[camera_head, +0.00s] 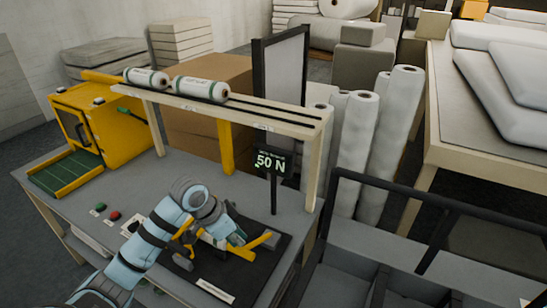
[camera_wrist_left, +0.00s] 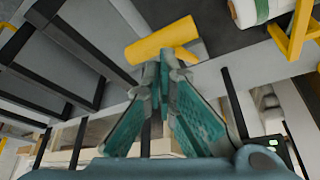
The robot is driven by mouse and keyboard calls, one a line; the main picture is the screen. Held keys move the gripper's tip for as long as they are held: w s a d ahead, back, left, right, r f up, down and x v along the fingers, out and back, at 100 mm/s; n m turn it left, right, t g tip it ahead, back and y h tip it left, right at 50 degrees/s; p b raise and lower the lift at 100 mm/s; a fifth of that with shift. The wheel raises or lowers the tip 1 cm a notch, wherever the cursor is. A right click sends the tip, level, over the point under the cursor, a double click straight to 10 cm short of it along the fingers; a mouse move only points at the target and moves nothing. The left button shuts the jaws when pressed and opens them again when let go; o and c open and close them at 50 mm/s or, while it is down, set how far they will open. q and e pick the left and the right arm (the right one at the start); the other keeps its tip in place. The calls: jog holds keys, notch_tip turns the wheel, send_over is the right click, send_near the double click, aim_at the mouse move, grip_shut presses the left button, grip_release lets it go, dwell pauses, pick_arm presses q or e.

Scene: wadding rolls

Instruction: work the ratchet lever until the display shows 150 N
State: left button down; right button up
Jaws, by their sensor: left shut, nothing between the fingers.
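The display (camera_head: 271,163) stands on a thin dark post on the bench and reads 50 N in green. The yellow ratchet lever (camera_head: 264,240) sits over a dark mat near the bench's front right part. My left gripper (camera_head: 238,239) is at the lever, shut with nothing between its fingers. In the left wrist view the closed fingertips (camera_wrist_left: 163,62) are right by the yellow bar (camera_wrist_left: 162,40); I cannot tell if they touch it. My left arm hides part of the ratchet. My right gripper is not in view.
A wooden shelf (camera_head: 255,109) with two white rolls (camera_head: 200,89) spans above the bench. A yellow machine (camera_head: 100,125) stands at the left. Green and red buttons (camera_head: 114,215) lie left of my arm. A dark metal frame (camera_head: 400,202) stands at the right.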

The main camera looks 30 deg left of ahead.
pick_arm(q)
jog(key=shift+f, duration=0.15)
dwell(0.3)
jog(key=shift+f+b, duration=0.4)
jog(key=shift+f, duration=0.55)
jog(key=shift+s, duration=0.15)
jog(key=shift+s+f+b, duration=0.85)
jog(key=shift+s+f, duration=0.8)
jog(key=shift+f, duration=2.25)
jog(key=w+r+p, duration=0.1)
jog(key=r, duration=0.2)
jog(key=w+r+p, duration=0.1)
jog(key=r, duration=0.2)
jog(key=w+r+p, duration=0.1)
jog(key=r, duration=0.3)
jog(key=shift+w, duration=0.35)
jog(key=shift+f, duration=0.2)
